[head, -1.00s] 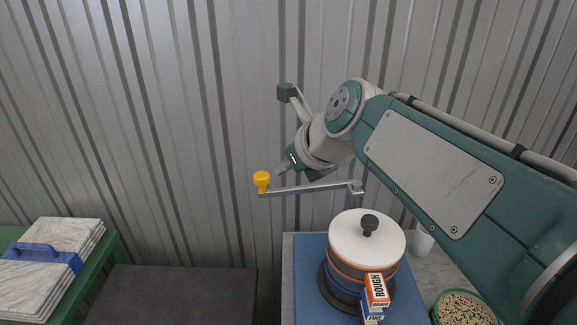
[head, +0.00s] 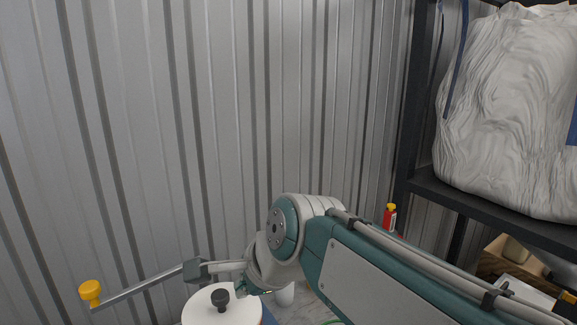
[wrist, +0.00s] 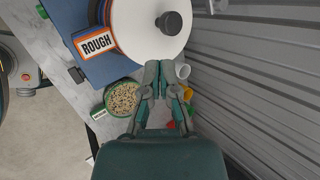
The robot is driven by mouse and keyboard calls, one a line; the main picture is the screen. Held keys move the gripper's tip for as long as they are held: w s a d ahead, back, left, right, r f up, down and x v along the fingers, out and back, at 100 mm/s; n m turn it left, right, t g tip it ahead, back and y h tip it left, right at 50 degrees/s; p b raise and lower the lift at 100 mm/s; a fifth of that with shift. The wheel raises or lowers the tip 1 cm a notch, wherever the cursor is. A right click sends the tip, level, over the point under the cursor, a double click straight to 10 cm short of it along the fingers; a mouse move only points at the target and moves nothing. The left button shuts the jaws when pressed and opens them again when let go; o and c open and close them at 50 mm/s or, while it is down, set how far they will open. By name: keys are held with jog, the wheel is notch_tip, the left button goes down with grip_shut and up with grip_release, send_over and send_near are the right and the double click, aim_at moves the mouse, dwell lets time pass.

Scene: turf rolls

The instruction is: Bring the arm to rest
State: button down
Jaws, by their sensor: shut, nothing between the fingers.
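My gripper (wrist: 158,78) shows in the wrist view, its fingers together with nothing between them. It is just below the white round lid (wrist: 150,30) with a black knob; I cannot tell whether they touch. In the head view my arm reaches in from the lower right and bends down at the wrist, beside the same lid (head: 205,312). The fingers are mostly hidden there.
A metal bar with a yellow knob (head: 90,290) stretches left of my wrist. A corrugated wall (head: 200,130) stands close behind. A shelf (head: 500,208) holds a white bag (head: 510,110).

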jog(key=s+d+f+n+h, duration=0.2)
jog(key=s+d+f+n, duration=0.1)
jog(key=d, duration=0.4)
jog(key=s+d+f+n+h, duration=0.1)
jog(key=s+d+f+n, duration=0.2)
jog(key=d, duration=0.4)
jog(key=s+d+f+n+h, duration=0.2)
jog(key=s+d+f+n, duration=0.2)
jog(key=d, duration=0.4)
jog(key=s+n, duration=0.1)
jog(key=n, duration=0.1)
jog(key=shift+n+t+h, duration=0.3)
jog(key=shift+n+t, duration=0.1)
